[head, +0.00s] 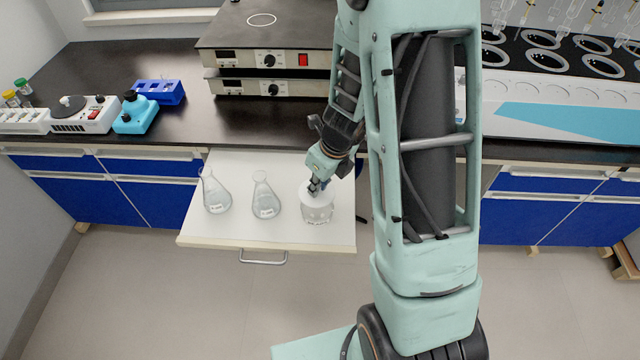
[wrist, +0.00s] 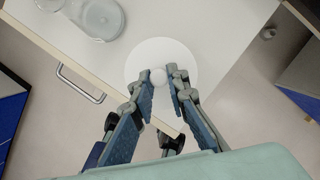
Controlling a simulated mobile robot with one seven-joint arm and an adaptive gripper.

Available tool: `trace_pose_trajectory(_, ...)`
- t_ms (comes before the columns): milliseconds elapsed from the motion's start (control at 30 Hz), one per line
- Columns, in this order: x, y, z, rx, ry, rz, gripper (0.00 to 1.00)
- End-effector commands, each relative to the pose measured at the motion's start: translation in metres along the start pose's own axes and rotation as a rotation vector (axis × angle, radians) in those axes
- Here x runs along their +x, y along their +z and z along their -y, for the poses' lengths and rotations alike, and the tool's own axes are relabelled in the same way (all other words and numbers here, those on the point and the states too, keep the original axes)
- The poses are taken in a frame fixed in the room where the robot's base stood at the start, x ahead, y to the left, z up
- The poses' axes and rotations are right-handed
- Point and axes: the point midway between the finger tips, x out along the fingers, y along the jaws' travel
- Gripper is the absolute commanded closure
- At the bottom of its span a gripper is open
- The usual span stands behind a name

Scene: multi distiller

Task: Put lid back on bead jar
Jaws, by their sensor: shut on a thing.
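The white round lid (wrist: 160,50) with its small knob (wrist: 158,76) lies between the fingers of my gripper (wrist: 160,90) in the wrist view. My gripper is shut on the lid by this knob. In the head view, my gripper (head: 314,187) points down at the bead jar (head: 317,215), a clear jar standing on the white pull-out shelf. The lid is over the jar's mouth and looks level. I cannot tell whether it rests on the rim or is slightly above it. In the wrist view the lid hides the jar.
Two glass flasks stand left of the jar on the pull-out shelf (head: 225,235): a near one (head: 265,203) and a farther one (head: 215,195). Stacked hot plates (head: 265,60) stand on the dark counter behind. The shelf's front edge is close to the jar.

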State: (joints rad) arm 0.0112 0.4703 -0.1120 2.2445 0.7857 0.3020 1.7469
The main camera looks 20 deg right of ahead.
Motion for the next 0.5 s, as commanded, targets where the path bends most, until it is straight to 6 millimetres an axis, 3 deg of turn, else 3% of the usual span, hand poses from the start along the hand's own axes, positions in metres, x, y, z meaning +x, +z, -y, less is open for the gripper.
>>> trace_pose_trajectory(500, 0.048, -0.013, 0.0, 0.0, 0.0, 0.0, 1.0)
